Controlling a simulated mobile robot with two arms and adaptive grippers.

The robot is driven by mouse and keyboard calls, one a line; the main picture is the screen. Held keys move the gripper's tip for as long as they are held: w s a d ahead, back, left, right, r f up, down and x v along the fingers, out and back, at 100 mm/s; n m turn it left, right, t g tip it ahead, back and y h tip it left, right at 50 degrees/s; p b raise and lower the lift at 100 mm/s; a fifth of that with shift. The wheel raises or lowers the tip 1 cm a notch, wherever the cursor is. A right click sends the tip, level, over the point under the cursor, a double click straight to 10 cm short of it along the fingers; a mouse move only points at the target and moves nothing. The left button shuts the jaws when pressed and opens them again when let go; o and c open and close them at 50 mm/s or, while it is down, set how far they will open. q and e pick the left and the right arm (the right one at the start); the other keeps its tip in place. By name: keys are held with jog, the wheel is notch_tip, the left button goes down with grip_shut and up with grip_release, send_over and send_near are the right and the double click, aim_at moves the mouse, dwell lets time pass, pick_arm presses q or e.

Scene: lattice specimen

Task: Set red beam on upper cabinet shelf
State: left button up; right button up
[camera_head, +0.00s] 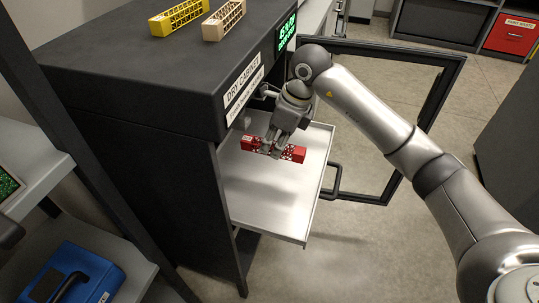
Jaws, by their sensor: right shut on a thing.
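The red lattice beam (296,153) is in the head view, above a pale metal shelf (268,200) that sticks out of the dark dry cabinet (150,70). My right gripper (273,150) points down and is shut on the beam near its middle. The beam lies roughly level, with both red ends showing on either side of the fingers. I cannot tell whether the beam touches the shelf. The cabinet's inside is mostly hidden by its side and top. My left gripper is not in view.
A yellow lattice beam (178,17) and a tan one (223,20) lie on the cabinet top. The cabinet's framed door (437,92) stands open behind my right arm. A blue case (75,276) sits lower left. A red bin (510,35) stands far right.

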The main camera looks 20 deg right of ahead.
jog(key=w+f, duration=0.1)
jog(key=f, duration=0.1)
jog(key=w+f, duration=0.1)
jog(key=w, duration=0.1)
jog(key=w+f, duration=0.1)
jog(key=f, duration=0.1)
jog(key=shift+w+f+b, duration=0.25)
jog(key=shift+f+b, duration=0.1)
jog(key=shift+b, duration=0.05)
notch_tip(320, 180, down, 2)
jog(key=shift+f, duration=0.25)
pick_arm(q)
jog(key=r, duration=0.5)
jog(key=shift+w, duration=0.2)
pick_arm(e)
jog(key=shift+f, duration=0.3)
jog(key=shift+f, duration=0.1)
jog(key=o, duration=1)
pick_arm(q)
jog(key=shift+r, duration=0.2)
pick_arm(e)
jog(key=shift+o, duration=0.2)
